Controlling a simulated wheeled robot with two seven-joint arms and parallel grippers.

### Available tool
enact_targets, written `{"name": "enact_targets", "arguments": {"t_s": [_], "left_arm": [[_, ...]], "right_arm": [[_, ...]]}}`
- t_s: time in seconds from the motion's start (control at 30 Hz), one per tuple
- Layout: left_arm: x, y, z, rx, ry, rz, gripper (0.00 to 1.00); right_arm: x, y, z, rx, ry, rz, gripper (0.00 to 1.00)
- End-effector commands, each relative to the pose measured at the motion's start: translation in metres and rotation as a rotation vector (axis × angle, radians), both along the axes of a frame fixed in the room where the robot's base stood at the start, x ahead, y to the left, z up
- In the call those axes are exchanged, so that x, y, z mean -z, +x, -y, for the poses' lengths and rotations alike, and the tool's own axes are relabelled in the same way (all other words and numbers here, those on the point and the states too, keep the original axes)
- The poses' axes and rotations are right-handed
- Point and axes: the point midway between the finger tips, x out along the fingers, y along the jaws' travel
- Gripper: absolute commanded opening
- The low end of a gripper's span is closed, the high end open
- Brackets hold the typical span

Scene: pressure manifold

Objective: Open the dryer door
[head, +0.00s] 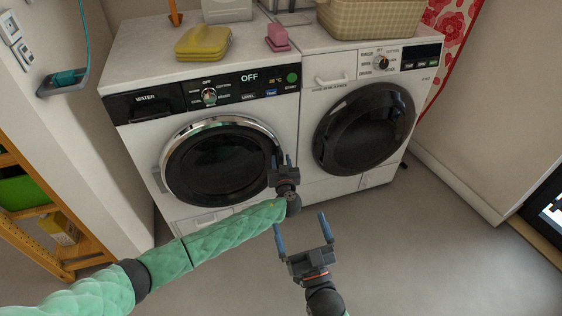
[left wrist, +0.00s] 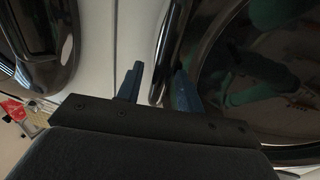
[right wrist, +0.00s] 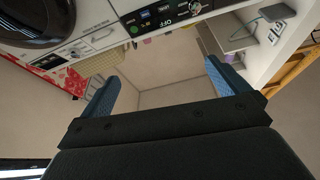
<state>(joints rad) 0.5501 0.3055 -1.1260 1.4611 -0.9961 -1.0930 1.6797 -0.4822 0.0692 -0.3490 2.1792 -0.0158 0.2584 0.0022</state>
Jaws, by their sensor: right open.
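The dryer appears to be the left machine, labelled WATER (head: 145,97). Its round dark-glass door (head: 222,160) with a chrome rim looks closed in the head view. My left gripper (head: 280,161) is at the door's right edge, its fingers partly apart. In the left wrist view, the curved dark rim (left wrist: 174,45) runs down between the fingers (left wrist: 157,90), with a gap visible beside the left finger. I cannot tell whether the right finger touches it. My right gripper (head: 304,232) is open and empty over the floor, in front of the machines.
A second white machine with a dark round door (head: 364,130) stands close on the right. A wooden shelf (head: 25,225) stands at left. Floor is clear at right.

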Motion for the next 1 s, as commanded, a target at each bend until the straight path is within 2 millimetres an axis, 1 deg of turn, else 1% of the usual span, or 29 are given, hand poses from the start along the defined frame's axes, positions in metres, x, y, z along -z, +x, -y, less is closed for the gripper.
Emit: {"name": "enact_targets", "arguments": {"t_s": [0.33, 0.37, 0.4, 0.53, 0.8, 0.9, 0.93, 0.97, 1.0], "left_arm": [[0.001, 0.003, -0.001, 0.0, 0.0, -0.001, 0.37], [0.001, 0.003, -0.001, 0.0, 0.0, -0.001, 0.33], [0.001, 0.003, -0.001, 0.0, 0.0, -0.001, 0.25], [0.001, 0.003, -0.001, 0.0, 0.0, -0.001, 0.0], [0.001, 0.003, -0.001, 0.0, 0.0, -0.001, 0.0], [0.001, 0.001, 0.0, 0.004, 0.0, -0.001, 0.0], [0.001, 0.001, 0.0, 0.005, -0.001, -0.001, 0.0], [0.001, 0.0, 0.0, 0.007, -0.001, -0.001, 0.0], [0.001, -0.001, 0.0, 0.009, -0.001, -0.001, 0.0]], "right_arm": [[0.0, 0.0, 0.0, 0.0, -0.001, 0.001, 1.0], [0.0, 0.0, 0.0, 0.0, 0.0, 0.001, 1.0], [0.0, 0.0, 0.0, 0.0, -0.001, 0.001, 1.0], [0.0, 0.0, 0.0, 0.0, -0.001, 0.001, 1.0], [-0.001, 0.0, 0.0, 0.0, 0.0, 0.004, 1.0], [-0.005, -0.001, 0.0, 0.001, 0.004, 0.021, 1.0], [-0.007, -0.001, 0.001, 0.002, 0.005, 0.03, 1.0], [-0.014, -0.002, 0.001, 0.003, 0.01, 0.05, 1.0], [-0.031, -0.003, 0.001, 0.004, 0.022, 0.098, 1.0]]}}
